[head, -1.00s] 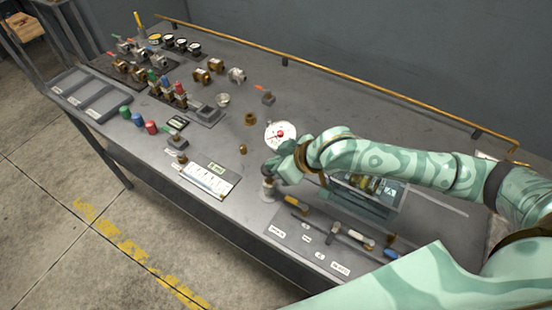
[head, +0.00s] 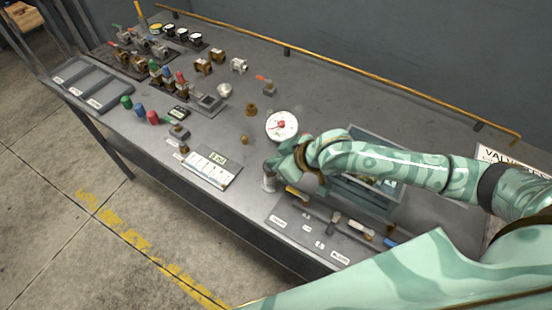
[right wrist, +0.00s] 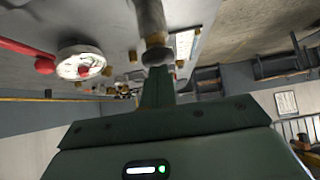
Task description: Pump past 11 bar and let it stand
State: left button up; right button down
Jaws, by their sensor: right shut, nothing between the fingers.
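The round white pressure gauge (head: 282,125) with a red mark at its middle stands on the bench, just beyond my right gripper. It also shows in the right wrist view (right wrist: 80,62), beside a red rod with a red knob (right wrist: 45,65); its reading is too small to tell. A grey upright cylinder (head: 269,183), which looks like the pump, stands under my right gripper (head: 272,165). In the right wrist view a grey shaft with a dark end (right wrist: 155,50) is right by the fingertips. The right gripper is shut and empty; I cannot tell whether it touches the shaft. My left gripper is not in view.
Tools lie on a labelled mat (head: 285,225) at the front edge. A white card (head: 211,168), valves and coloured caps (head: 152,117) fill the left side. A brass rail (head: 370,74) runs along the back.

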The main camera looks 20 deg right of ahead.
jog(key=w+a+r+p+v, duration=0.1)
jog(key=p+v, duration=0.5)
jog(key=v, duration=0.6)
jog(key=shift+r+p, duration=0.3)
jog(key=shift+r, duration=0.45)
